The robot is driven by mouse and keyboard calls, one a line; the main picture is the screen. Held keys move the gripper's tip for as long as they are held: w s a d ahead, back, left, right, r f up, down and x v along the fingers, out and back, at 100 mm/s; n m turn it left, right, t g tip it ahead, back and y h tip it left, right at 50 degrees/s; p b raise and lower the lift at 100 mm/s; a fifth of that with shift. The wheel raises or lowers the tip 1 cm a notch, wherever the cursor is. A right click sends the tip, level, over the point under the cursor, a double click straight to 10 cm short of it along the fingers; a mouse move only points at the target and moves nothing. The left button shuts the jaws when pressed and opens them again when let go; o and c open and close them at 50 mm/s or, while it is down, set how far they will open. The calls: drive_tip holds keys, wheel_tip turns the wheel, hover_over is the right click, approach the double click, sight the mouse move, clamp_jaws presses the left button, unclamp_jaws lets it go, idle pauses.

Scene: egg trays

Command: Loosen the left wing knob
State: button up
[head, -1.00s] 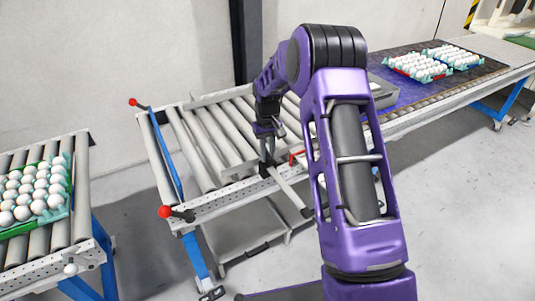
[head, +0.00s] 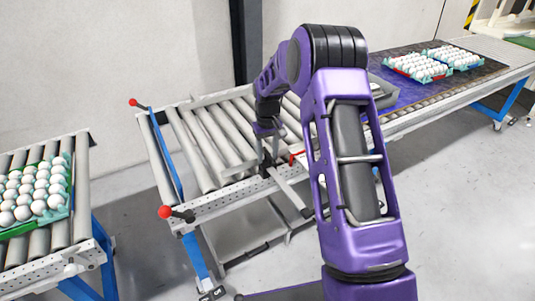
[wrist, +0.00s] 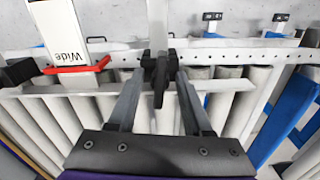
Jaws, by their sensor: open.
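The black wing knob (wrist: 158,76) is on the perforated rail of the middle roller conveyor, beside a pale upright bar. In the wrist view it stands upright between my gripper's (wrist: 156,76) two grey fingers, with a gap on each side. My gripper is open, and its fingertips are at the knob's level in the picture. In the head view my gripper (head: 268,158) points down at the conveyor's front rail, where the small dark knob (head: 265,171) is partly hidden. A second black part (wrist: 18,72), perhaps another knob, is at the left of the wrist view.
A red pointer (wrist: 78,68) is near a "Wide" label (wrist: 63,25). Red ball-ended levers (head: 166,212) are at the conveyor's left end. Egg trays stand on the left conveyor (head: 84,190) and the far belt (head: 480,75). A floor gap separates the left and middle conveyors.

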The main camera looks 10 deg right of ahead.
sight(268, 152)
wheel_tip(268, 152, up, 18)
drive_tip(key=p, duration=0.1)
drive_tip(key=shift+f, duration=0.25)
